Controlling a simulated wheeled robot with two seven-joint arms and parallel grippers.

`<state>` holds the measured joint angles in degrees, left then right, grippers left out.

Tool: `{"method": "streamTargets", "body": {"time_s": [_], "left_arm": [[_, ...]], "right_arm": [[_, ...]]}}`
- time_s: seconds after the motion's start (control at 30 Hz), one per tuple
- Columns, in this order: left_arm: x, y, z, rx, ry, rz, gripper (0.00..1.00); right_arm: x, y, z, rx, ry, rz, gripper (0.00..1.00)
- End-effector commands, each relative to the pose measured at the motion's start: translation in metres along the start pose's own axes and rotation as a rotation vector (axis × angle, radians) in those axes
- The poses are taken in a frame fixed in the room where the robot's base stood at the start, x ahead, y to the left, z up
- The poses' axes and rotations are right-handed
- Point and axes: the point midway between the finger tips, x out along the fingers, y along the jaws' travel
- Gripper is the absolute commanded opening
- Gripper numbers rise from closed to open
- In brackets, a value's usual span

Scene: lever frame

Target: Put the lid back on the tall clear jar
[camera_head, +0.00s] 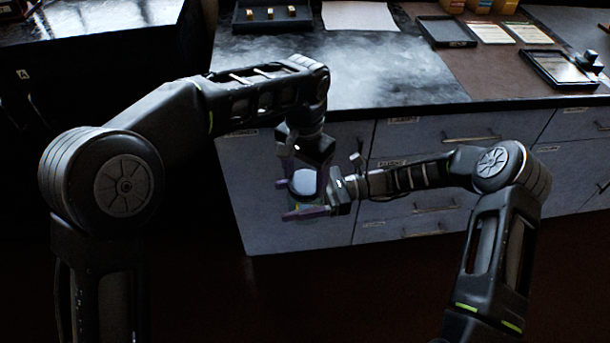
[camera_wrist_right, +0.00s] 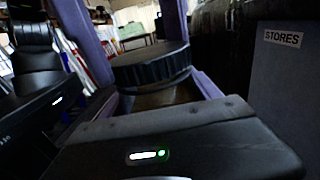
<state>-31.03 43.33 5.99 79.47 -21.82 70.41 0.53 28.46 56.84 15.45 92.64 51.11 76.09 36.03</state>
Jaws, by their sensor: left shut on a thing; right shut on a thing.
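The dark, ribbed round lid (camera_wrist_right: 150,66) sits between purple fingers in the right wrist view. In the head view its top (camera_head: 303,182) looks blue-grey. My left gripper (camera_head: 304,174) reaches down from above and is shut on the lid. The clear jar (camera_wrist_right: 155,97) shows just under the lid, with a brownish look through its wall. My right gripper (camera_head: 291,203) comes in from the right and is shut on the jar, holding it in the air in front of the cabinet. The lid is directly over the jar mouth; I cannot tell whether it is seated. Most of the jar is hidden.
The worktop (camera_head: 390,75) lies behind my grippers, above grey drawers (camera_head: 262,185). On it are a dark tray (camera_head: 270,17) with small brass-coloured blocks, a white sheet (camera_head: 358,15), and a dark framed tray (camera_head: 556,68). The worktop's middle is clear.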

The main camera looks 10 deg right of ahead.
Motion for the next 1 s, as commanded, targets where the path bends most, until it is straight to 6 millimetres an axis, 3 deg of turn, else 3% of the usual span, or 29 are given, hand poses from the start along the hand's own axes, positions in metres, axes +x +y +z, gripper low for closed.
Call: {"method": "streamTargets", "body": {"time_s": [0.8,0.9,1.0], "left_arm": [[0.0013,-0.0013,-0.0021,2.306,0.004,0.004,0.29],[0.0011,-0.0014,-0.0023,2.51,0.003,0.003,0.29],[0.0006,-0.0013,-0.0023,2.51,0.001,0.002,0.29]], "right_arm": [[-0.0002,0.0002,-0.0003,0.0,0.001,0.0,0.0],[-0.0002,0.0003,-0.0003,0.0,0.001,0.0,0.0],[-0.0002,0.0003,-0.0003,0.0,0.001,0.001,0.0]]}}
